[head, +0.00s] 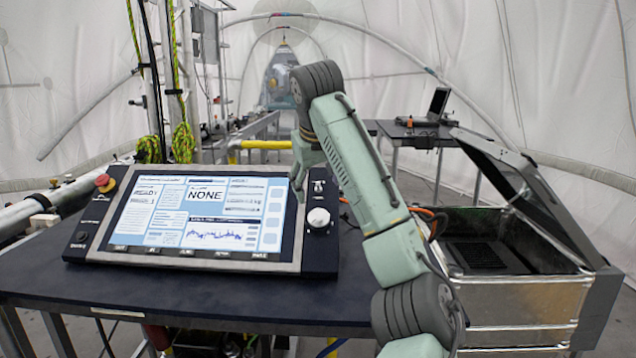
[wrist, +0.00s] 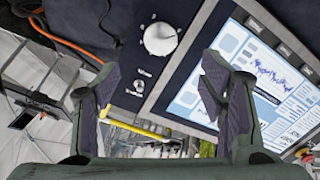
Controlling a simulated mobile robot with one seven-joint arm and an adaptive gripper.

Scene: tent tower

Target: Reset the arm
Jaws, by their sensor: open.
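My arm rises from the lower middle of the head view and bends over toward the right edge of the control panel (head: 72,243). My gripper (wrist: 160,100) shows in the wrist view, with its two padded fingers wide apart and nothing between them. The panel's white knob (head: 318,219) also shows in the wrist view (wrist: 160,39), beyond the fingers. The lit screen (head: 200,215) reads NONE and lies to the right in the wrist view (wrist: 265,85).
The panel stands on a dark table (head: 190,300). An open metal case (head: 520,300) with its lid up stands to the right. A red stop button (head: 103,181) sits at the panel's left corner. A yellow rail (head: 262,144) and a laptop (head: 438,103) are behind.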

